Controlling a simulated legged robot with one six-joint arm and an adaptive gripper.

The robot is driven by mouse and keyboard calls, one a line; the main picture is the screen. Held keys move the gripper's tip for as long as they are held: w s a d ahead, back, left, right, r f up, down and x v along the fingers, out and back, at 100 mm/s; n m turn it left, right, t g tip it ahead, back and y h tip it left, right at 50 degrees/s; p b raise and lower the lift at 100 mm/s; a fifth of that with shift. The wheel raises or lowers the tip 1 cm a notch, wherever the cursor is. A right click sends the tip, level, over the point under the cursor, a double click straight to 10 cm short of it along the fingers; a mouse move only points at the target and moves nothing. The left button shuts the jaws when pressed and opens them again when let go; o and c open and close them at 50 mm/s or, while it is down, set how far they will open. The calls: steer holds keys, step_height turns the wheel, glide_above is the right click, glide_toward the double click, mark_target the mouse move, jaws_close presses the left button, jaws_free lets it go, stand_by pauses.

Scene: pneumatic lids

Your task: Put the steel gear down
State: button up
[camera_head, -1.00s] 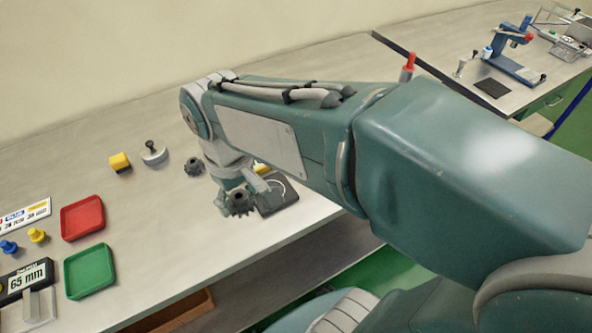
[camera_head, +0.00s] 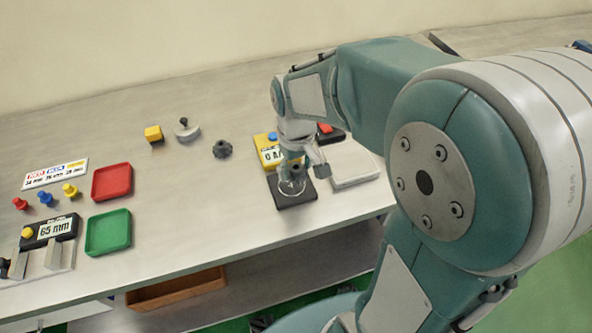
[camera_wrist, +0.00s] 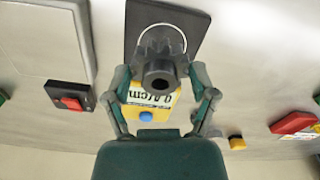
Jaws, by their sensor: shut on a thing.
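My gripper (camera_head: 297,168) is over the black pad (camera_head: 306,200), which has a white ring on it. In the wrist view its two fingers (camera_wrist: 160,76) are shut on the steel gear (camera_wrist: 160,58), a grey toothed wheel with a dark hole in its hub. The gear overlaps the pad (camera_wrist: 195,22) and part of the white ring. I cannot tell whether it touches the pad. In the head view the fingers partly hide it. A second, dark gear (camera_head: 222,149) lies on the bench, left of my gripper.
A yellow meter with a blue button (camera_head: 268,155) stands behind the pad. A pale flat plate (camera_head: 355,170) and a black switch box with a red button (camera_head: 326,130) are to the right. Red (camera_head: 112,182) and green (camera_head: 108,234) trays lie left. Bench between them and the pad is clear.

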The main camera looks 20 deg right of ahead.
mark_target(289, 185)
steer(key=f, duration=0.1)
steer(key=w+a+f, duration=0.1)
steer(key=f, duration=0.2)
steer(key=shift+w+a+f, duration=0.25)
steer(key=shift+w+f, duration=0.05)
steer(key=shift+f, duration=0.05)
steer(key=shift+d+f, duration=0.25)
steer(key=shift+d, duration=0.55)
steer(key=o, duration=1)
steer(key=shift+a+f, duration=0.1)
steer(key=shift+a, duration=0.05)
steer(key=shift+o, duration=1.1)
steer(key=shift+a, duration=0.5)
steer(key=shift+d, duration=0.35)
steer(key=shift+d+r, duration=0.1)
steer(key=shift+r, duration=0.35)
steer(key=r, duration=1)
steer(key=shift+a+r, duration=0.25)
steer(key=shift+r, duration=0.05)
steer(key=shift+s+d+r, duration=0.1)
steer(key=shift+s+r, duration=0.05)
steer(key=shift+r, duration=0.35)
steer(key=s+r+m+t, duration=0.3)
steer(key=s+r+t, duration=0.1)
steer(key=s, duration=1)
steer(key=shift+t, duration=0.8)
